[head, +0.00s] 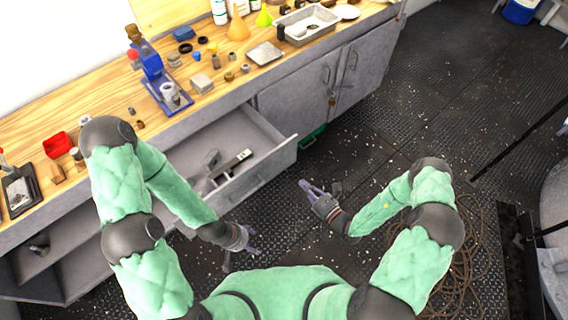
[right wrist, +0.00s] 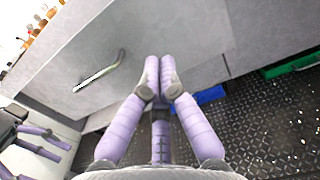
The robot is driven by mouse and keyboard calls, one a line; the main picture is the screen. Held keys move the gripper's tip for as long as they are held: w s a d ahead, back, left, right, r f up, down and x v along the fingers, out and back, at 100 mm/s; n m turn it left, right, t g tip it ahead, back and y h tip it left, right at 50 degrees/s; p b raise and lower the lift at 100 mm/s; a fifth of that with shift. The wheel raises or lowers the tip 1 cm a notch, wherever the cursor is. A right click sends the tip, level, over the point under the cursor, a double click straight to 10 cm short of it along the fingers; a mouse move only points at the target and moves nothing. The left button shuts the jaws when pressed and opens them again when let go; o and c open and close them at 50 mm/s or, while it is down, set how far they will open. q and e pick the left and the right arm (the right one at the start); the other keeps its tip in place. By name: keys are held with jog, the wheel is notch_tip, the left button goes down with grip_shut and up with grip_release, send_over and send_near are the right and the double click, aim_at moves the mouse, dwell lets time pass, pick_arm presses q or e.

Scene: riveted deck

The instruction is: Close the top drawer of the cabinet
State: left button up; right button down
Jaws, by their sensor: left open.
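The grey cabinet (head: 300,88) stands under a wooden worktop. Its drawer (head: 262,125) just below the worktop is pulled out, with a few grey and black items inside. In the right wrist view the drawer front (right wrist: 175,40) fills the upper part, with a bar handle (right wrist: 100,72) left of my fingers. My right gripper (head: 304,184) is in front of the drawer's right end, its fingertips together and empty; it also shows in the right wrist view (right wrist: 160,62). Whether it touches the front is unclear. My left gripper (head: 252,241) is open and empty, lower left, apart from the drawer.
The worktop (head: 95,87) carries a blue tool, trays, bottles and small parts. Closed cabinet doors (head: 335,80) are right of the drawer. Open shelves (head: 60,270) are at lower left. A green object (head: 312,137) lies by the cabinet foot. The deck (head: 430,110) at right is mostly clear.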

aim_at(278, 158)
jog(key=b+x, duration=0.3)
jog(key=x, duration=0.9)
jog(key=shift+w+a, duration=0.25)
